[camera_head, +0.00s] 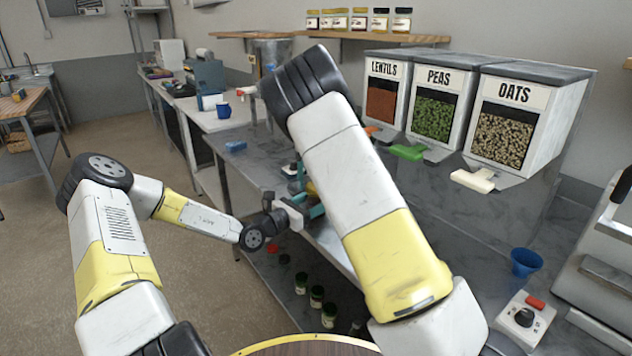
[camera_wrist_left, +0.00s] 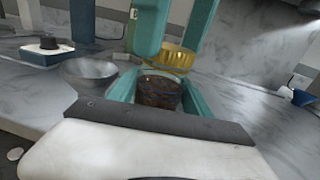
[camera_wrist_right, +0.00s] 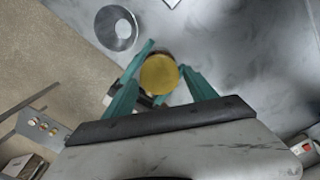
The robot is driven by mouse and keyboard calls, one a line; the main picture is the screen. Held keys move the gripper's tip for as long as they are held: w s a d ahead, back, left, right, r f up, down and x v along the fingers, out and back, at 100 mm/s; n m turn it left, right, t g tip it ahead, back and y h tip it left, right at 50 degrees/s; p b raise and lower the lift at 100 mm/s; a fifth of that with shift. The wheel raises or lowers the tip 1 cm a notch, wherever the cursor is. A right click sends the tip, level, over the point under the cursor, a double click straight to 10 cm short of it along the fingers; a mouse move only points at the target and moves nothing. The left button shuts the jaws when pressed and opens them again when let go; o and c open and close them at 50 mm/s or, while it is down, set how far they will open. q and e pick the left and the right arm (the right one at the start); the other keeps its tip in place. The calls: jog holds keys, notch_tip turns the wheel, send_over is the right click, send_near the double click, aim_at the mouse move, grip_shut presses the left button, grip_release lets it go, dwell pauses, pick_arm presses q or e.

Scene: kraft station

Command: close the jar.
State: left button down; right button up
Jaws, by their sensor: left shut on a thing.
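In the left wrist view, a jar (camera_wrist_left: 160,92) with dark brown contents sits between the teal fingers of my left gripper (camera_wrist_left: 158,94), which is shut on it. A gold lid (camera_wrist_left: 172,57) shows just above the jar, a little to the right of its middle. The teal fingers of my right gripper reach down on both sides of the lid. In the right wrist view, the lid (camera_wrist_right: 159,74) lies between my right gripper's fingertips (camera_wrist_right: 161,76) and covers most of the jar. In the head view, my right arm hides most of this.
A metal bowl (camera_wrist_left: 90,71) is on the grey counter near the jar. LENTILS, PEAS and OATS bins (camera_head: 515,120) line the wall. A blue cup (camera_head: 525,262) and a button box (camera_head: 522,318) are at the right. Several small jars stand below the counter.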

jog(key=shift+o, duration=0.2)
jog(key=shift+r, duration=2.2)
jog(key=shift+c, duration=0.4)
